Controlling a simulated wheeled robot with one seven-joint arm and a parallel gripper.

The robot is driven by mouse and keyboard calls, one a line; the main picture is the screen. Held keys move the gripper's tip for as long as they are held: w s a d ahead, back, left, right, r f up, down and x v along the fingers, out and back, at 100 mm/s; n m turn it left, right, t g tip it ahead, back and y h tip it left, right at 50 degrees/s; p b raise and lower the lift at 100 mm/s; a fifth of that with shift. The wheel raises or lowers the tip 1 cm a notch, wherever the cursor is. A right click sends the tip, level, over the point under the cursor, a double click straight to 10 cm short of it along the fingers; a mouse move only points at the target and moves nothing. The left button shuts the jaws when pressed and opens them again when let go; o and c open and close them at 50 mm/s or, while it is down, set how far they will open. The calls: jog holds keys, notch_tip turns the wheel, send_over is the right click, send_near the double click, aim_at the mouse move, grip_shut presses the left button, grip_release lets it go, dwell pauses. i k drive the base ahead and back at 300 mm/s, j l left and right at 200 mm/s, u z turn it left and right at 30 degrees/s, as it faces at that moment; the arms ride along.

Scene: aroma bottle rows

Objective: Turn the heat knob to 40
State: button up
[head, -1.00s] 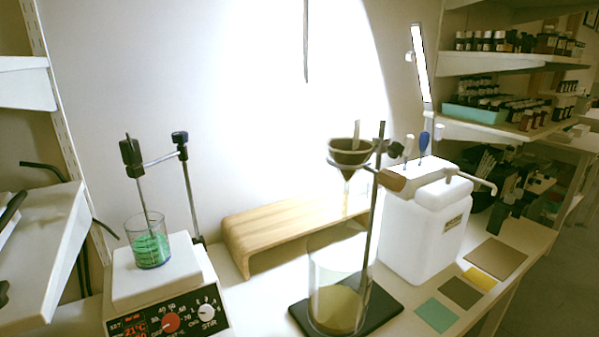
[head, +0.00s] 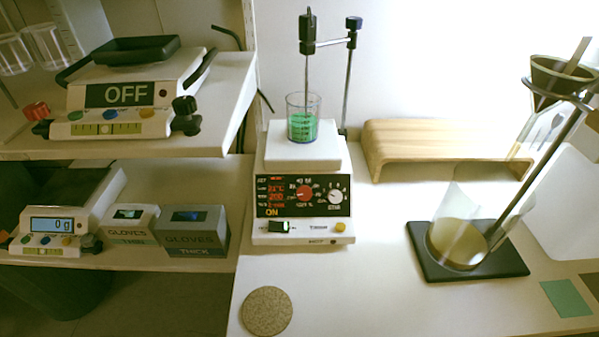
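The white hotplate stirrer (head: 300,212) stands on the bench in the middle of the head view, with its dark control panel facing me. The red heat knob (head: 305,193) is on the panel, left of the white stir knob (head: 335,196). A lit red display (head: 277,190) shows several lines, one reading about 21°C, and a yellow "ON" shows below it. The knob's exact setting is too small to read. A beaker of green liquid (head: 303,120) stands on the plate with a probe in it. My gripper is not in view.
A clamp stand (head: 470,262) with a funnel and a glass vessel stands at right. A wooden riser (head: 440,142) is behind. A round cork mat (head: 267,311) lies in front. Balances and glove boxes (head: 192,231) fill the left shelves. The bench before the hotplate is mostly clear.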

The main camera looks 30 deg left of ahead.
aim_at(304, 193)
jog(key=i+u, duration=0.25)
jog(key=i, duration=0.2)
jog(key=u, duration=1.35)
